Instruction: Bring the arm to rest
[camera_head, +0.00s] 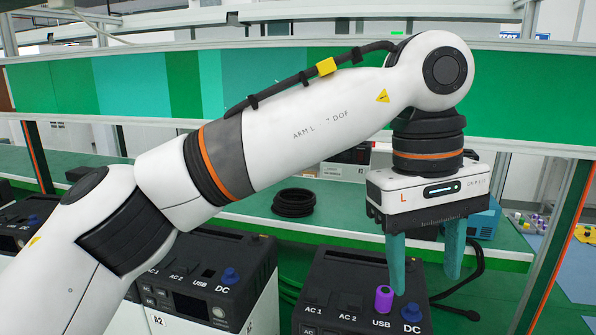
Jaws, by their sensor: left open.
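My left arm comes in from the left and reaches across the middle of the head view. My left gripper (427,285) points down with its two teal fingers apart. It is above the right-hand black power unit (352,277). A small purple cylinder (383,299) stands at the USB spot of this unit, just left of the near fingertip. Nothing shows between the fingers. My right gripper is not in view.
A blue knob (411,313) sits at the DC spot close below the fingers. Another power unit (228,262) stands to the left. A coiled black ring (293,203) lies on the green shelf (335,222) behind. A black cable hangs right of the gripper.

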